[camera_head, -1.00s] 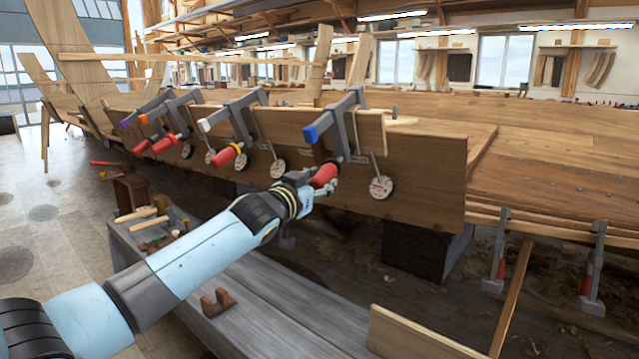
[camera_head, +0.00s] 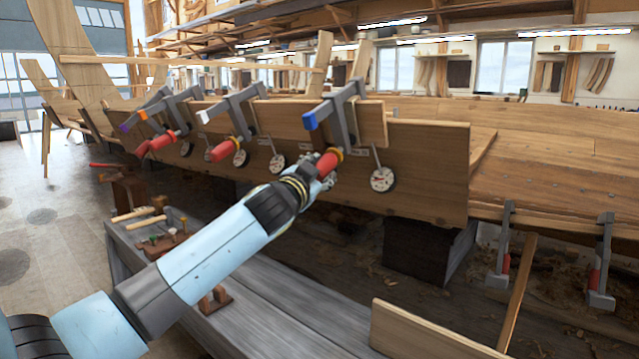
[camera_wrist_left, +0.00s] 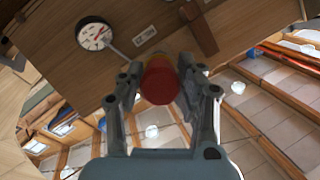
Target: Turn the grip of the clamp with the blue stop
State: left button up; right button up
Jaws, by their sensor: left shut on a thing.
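The clamp with the blue stop (camera_head: 309,121) is fixed over the top edge of the hull plank, the nearest of a row of clamps. Its red grip (camera_head: 328,161) hangs at a slant below, with a yellow collar at its upper end. My left gripper (camera_head: 324,171) is at the lower end of this grip, shut on it. In the left wrist view the red grip (camera_wrist_left: 158,82) is seen end-on between the two fingers of my left gripper (camera_wrist_left: 158,88). The fingers hide part of its sides. My right gripper is not in view.
A round white dial (camera_head: 382,179) hangs on the plank just right of the grip. A clamp with a white stop (camera_head: 204,117) and others stand to the left. Below is a grey bench (camera_head: 270,318) with mallets and a brown block (camera_head: 215,301).

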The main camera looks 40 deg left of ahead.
pick_arm(q)
jog(key=shift+f+m+y+b, duration=0.2)
jog(key=shift+m+y+b, duration=0.2)
jog(key=shift+m+b, duration=0.15)
jog(key=shift+m+y+b, duration=0.3)
jog(key=shift+m+b, duration=0.05)
jog(key=shift+b, duration=0.1)
jog(key=shift+r+m, duration=0.15)
jog(key=shift+m, duration=0.15)
jog(key=shift+y+b, duration=0.3)
jog(key=shift+b, duration=0.1)
jog(key=shift+r, duration=0.1)
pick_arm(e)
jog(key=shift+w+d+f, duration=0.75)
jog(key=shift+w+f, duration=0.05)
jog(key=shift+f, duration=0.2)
pick_arm(q)
jog(key=o, duration=1.1)
jog(key=shift+o, duration=0.2)
jog(key=v, duration=1.2)
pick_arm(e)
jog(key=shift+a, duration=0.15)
